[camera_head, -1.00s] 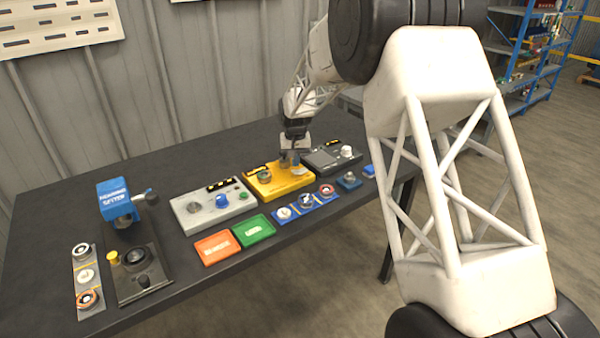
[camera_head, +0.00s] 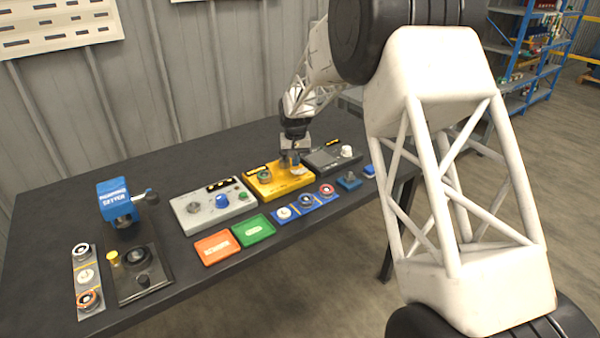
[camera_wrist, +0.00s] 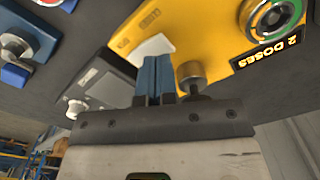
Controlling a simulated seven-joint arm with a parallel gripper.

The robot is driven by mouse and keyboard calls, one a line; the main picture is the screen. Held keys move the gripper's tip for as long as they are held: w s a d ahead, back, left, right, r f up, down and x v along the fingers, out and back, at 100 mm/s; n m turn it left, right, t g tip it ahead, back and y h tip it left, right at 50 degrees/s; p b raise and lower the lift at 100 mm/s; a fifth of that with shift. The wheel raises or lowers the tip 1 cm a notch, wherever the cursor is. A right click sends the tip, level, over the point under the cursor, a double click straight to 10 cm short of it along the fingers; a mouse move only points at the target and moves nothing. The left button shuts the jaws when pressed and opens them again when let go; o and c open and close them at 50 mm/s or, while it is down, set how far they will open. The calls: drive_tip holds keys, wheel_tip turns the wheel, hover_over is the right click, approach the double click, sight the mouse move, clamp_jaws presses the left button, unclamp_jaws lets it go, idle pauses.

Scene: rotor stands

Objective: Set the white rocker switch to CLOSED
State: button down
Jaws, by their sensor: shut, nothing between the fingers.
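The white rocker switch (camera_wrist: 150,47) shows in the wrist view as a pale tilted plate on the yellow box (camera_wrist: 203,30). My fingertips partly cover it, and I cannot read any position marks on it. In the head view the yellow box (camera_head: 266,190) stands mid-table, with the pale switch (camera_head: 299,170) small near its right end. My gripper (camera_wrist: 152,60) is shut and empty, its blue fingers together. Its tips are at or just over the switch; contact cannot be told. In the head view my gripper (camera_head: 290,163) is above the box's right part.
The yellow box carries a green-ringed dial (camera_wrist: 272,16). A dark grey box (camera_head: 330,158) with a white knob stands to the right, a light grey box (camera_head: 180,211) to the left. Blue pads with round parts (camera_head: 306,201) lie in front.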

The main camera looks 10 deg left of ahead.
sight(296, 171)
drive_tip(key=shift+f, duration=1.4)
idle(1.5)
drive_tip(key=shift+r, duration=3.5)
